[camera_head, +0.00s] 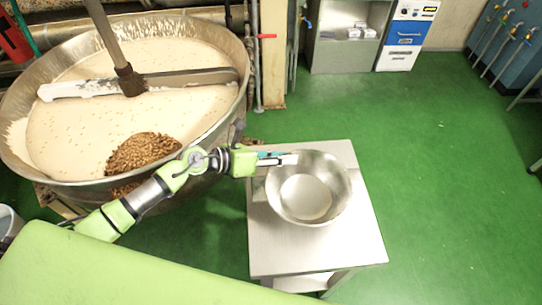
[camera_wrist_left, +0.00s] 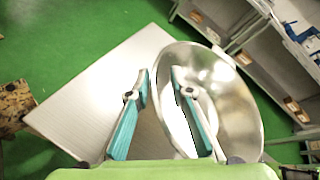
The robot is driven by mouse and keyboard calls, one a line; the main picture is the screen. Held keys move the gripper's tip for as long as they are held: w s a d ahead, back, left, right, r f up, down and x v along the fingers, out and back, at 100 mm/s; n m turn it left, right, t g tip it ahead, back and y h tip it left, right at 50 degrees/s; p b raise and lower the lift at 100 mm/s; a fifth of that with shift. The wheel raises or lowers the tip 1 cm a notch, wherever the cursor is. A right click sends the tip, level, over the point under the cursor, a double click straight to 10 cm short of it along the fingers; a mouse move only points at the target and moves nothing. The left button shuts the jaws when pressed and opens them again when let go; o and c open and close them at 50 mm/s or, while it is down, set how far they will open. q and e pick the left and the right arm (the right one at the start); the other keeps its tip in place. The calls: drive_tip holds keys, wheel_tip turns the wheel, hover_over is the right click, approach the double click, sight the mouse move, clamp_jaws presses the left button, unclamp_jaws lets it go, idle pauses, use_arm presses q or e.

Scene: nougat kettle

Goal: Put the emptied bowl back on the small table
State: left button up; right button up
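The empty steel bowl (camera_head: 306,200) is upright over the top of the small metal table (camera_head: 275,250), and looks to be resting on it. My left gripper (camera_head: 290,158) is at the bowl's back-left rim. In the left wrist view the bowl (camera_wrist_left: 235,105) fills the right half, with the table top (camera_wrist_left: 85,95) to its left. The left gripper (camera_wrist_left: 159,75) straddles the rim there, one teal-padded finger outside and one inside. A gap shows between the fingertips, wider than the thin rim. My right gripper is not in view.
A large kettle (camera_head: 12,165) of pale nougat stands at the left, with a heap of nuts (camera_head: 143,152) in it and a stirring arm (camera_head: 190,77) across it. A grey cabinet (camera_head: 345,55) is at the back. Green floor (camera_head: 450,180) is clear to the right.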

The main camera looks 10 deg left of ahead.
use_arm(q)
drive_tip(key=b+v, duration=0.2)
drive_tip(key=v, duration=0.9)
drive_tip(key=shift+s+a+r, duration=0.15)
idle(1.1)
